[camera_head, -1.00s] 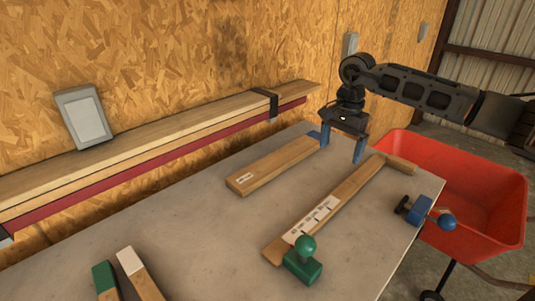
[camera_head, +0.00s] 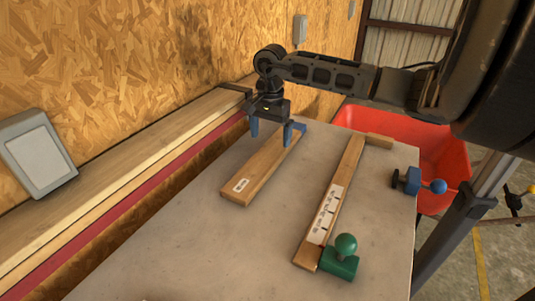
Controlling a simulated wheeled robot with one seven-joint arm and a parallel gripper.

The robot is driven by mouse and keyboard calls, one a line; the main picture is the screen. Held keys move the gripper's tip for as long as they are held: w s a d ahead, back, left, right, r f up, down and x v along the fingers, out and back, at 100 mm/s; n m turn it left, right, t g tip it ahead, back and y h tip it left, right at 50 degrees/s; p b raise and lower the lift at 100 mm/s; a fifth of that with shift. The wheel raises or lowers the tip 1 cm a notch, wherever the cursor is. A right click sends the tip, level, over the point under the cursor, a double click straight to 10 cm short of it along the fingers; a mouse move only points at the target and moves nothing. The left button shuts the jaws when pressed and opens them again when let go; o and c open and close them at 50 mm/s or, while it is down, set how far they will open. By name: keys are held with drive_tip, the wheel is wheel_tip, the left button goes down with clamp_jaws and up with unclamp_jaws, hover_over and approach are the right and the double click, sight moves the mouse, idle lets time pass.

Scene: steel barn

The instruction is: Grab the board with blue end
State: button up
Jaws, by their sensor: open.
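The board with the blue end (camera_head: 256,172) lies flat on the grey table (camera_head: 290,240), its blue end (camera_head: 301,127) at the far side and a small white label near its close end. My gripper (camera_head: 270,138) is open and points down over the far part of this board. Its two blue fingers appear on either side of the board, the right one covering part of it near the blue end. I cannot tell how far the fingertips are above the table.
A wooden T-square-like piece (camera_head: 343,185) with a white label lies to the right. A green clamp (camera_head: 342,258) and a blue clamp (camera_head: 418,182) sit at the table's near and right edges. A red cart (camera_head: 440,150) stands behind. Long planks (camera_head: 120,170) line the wall at left.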

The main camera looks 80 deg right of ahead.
sight(271, 152)
drive_tip(key=f, duration=0.2)
drive_tip(key=a+f+p, duration=0.1)
drive_tip(key=shift+s+f, duration=0.1)
drive_tip(key=shift+f, duration=0.95)
drive_tip(key=shift+c, duration=0.2)
drive_tip(key=shift+d, duration=0.1)
drive_tip(key=c, duration=1.2)
drive_tip(key=shift+o, duration=0.2)
drive_tip(key=shift+r, duration=0.1)
